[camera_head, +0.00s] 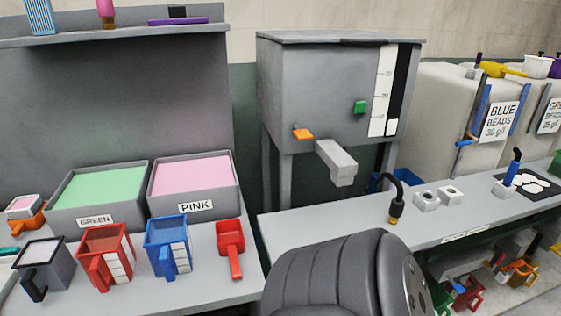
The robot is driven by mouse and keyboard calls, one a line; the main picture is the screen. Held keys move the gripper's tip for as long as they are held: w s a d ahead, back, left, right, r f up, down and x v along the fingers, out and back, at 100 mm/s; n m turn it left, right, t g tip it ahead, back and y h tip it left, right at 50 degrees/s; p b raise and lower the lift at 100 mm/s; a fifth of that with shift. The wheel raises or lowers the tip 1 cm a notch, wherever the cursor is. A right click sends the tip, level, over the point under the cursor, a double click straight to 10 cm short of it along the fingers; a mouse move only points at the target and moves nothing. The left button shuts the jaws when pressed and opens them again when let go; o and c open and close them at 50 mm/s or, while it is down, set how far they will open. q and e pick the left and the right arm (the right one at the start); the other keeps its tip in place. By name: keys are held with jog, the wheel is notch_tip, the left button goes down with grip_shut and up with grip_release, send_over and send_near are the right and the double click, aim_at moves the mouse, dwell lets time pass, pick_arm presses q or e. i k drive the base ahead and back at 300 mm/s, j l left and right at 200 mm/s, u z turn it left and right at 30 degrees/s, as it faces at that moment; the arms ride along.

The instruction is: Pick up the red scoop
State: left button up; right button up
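The red scoop (231,236) lies at the right end of the left grey bench, with its handle pointing toward the front edge. It is right of the blue jug (167,246) and apart from it. Nothing covers it. Neither of my grippers shows in the head view. A dark ribbed part that looks like one of my arm links fills the bottom middle, to the right of the scoop and apart from it in the picture.
Behind the scoop stand the GREEN bin (95,222) and PINK bin (195,207). A red jug (105,256) and a dark grey jug (43,265) stand farther left. A grey hopper machine (310,95) is behind the right bench (300,222).

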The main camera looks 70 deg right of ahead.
aim_at(230, 236)
jog(key=z, duration=1.8)
jog(key=u, duration=2.45)
jog(key=z, duration=2.85)
